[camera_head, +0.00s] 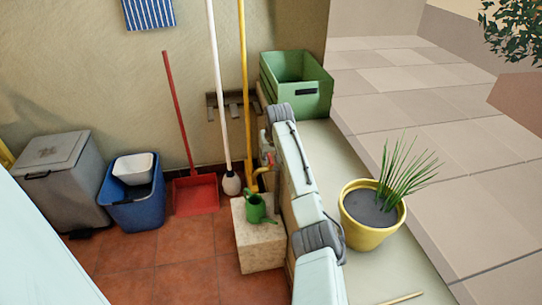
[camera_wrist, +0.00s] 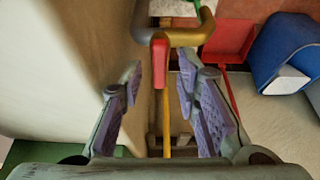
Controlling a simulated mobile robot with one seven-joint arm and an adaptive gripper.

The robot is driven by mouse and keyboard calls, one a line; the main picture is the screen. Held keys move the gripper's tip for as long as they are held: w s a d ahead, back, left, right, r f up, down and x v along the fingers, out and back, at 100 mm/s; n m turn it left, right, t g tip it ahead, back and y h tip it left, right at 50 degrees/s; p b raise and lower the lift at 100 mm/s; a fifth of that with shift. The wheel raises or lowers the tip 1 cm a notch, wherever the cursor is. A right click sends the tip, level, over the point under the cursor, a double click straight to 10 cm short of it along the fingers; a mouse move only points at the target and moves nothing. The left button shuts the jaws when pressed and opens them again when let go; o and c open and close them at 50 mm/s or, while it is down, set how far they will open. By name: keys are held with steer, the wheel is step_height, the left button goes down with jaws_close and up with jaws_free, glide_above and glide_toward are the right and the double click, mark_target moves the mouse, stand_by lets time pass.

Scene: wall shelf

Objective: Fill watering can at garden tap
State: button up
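The green watering can (camera_head: 257,208) stands upright on a pale stone block (camera_head: 262,247) beside the low wall. The brass tap (camera_wrist: 185,37) has a red lever (camera_wrist: 160,62) and shows close up in the wrist view. In the head view the tap's red lever (camera_head: 269,160) is small and partly hidden by my arm, just above the can. My gripper (camera_wrist: 168,78) is open, with its two purple-padded fingers spread on either side of the red lever. No contact with the lever can be made out. A bit of green by the tap's far end in the wrist view may be the can.
A red dustpan (camera_head: 194,194), a blue bin (camera_head: 133,205) and a grey bin (camera_head: 61,180) stand left. A mop and yellow broom (camera_head: 244,80) lean behind the can. A green crate (camera_head: 297,85) and yellow plant pot (camera_head: 371,225) sit on the ledge to the right.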

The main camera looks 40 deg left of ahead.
jaws_close()
stand_by(0.3)
steer(key=shift+r+n+g+p, duration=0.15)
steer(key=shift+n+g+p, duration=0.15)
steer(key=shift+n+p, duration=0.35)
steer(key=n, duration=0.2)
steer(key=n+g+y, duration=0.1)
steer(key=shift+w+n, duration=0.2)
steer(key=shift+n, duration=0.15)
steer(key=shift+o, duration=0.7)
jaws_free()
steer(key=shift+d, duration=0.1)
